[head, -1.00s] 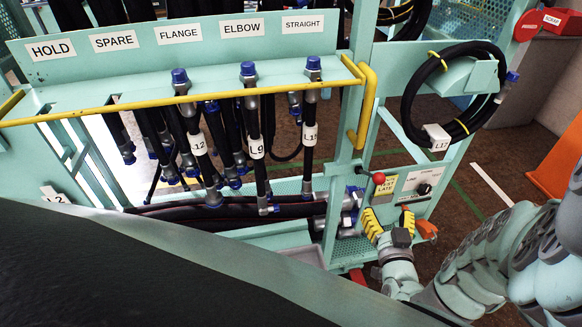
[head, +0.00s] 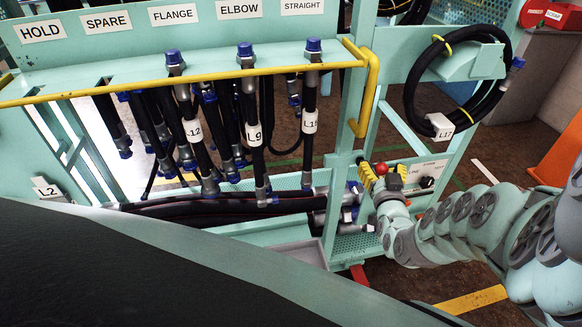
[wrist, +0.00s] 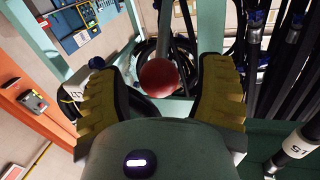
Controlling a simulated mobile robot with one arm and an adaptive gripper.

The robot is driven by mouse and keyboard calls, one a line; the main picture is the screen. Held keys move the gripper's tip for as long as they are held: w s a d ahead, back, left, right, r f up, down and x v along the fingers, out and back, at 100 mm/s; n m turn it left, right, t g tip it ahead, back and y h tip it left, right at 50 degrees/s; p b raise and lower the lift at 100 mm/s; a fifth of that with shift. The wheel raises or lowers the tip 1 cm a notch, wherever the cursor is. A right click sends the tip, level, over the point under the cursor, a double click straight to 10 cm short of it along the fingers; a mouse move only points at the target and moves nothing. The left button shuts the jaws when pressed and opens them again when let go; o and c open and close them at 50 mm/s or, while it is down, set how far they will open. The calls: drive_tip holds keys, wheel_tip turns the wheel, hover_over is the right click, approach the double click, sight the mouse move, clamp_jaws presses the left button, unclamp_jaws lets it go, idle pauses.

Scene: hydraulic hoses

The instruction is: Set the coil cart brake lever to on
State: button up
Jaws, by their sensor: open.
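The brake lever's red ball knob (head: 381,169) is on the cart frame at the right, beside a white label panel (head: 425,172). My gripper (head: 385,177) is open at the knob, with a yellow-padded finger on either side of it in the head view. In the wrist view the red knob (wrist: 158,78) shows between the two open fingers, with gaps on both sides. A grey rod rises behind the knob. Whether the knob lies fully between the pads in depth, I cannot tell. My gripper partly hides the lever's lower part and the panel.
Hoses with blue caps, such as L9 (head: 253,134), hang from the rack left of my gripper. A coiled hose tagged L7 (head: 440,126) hangs above right. A yellow rail (head: 366,95) stands just above. An orange object (head: 560,155) is at the far right.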

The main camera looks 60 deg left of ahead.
drive_tip(key=shift+w+a, duration=0.1)
drive_tip(key=shift+a, duration=0.15)
clamp_jaws()
idle(0.7)
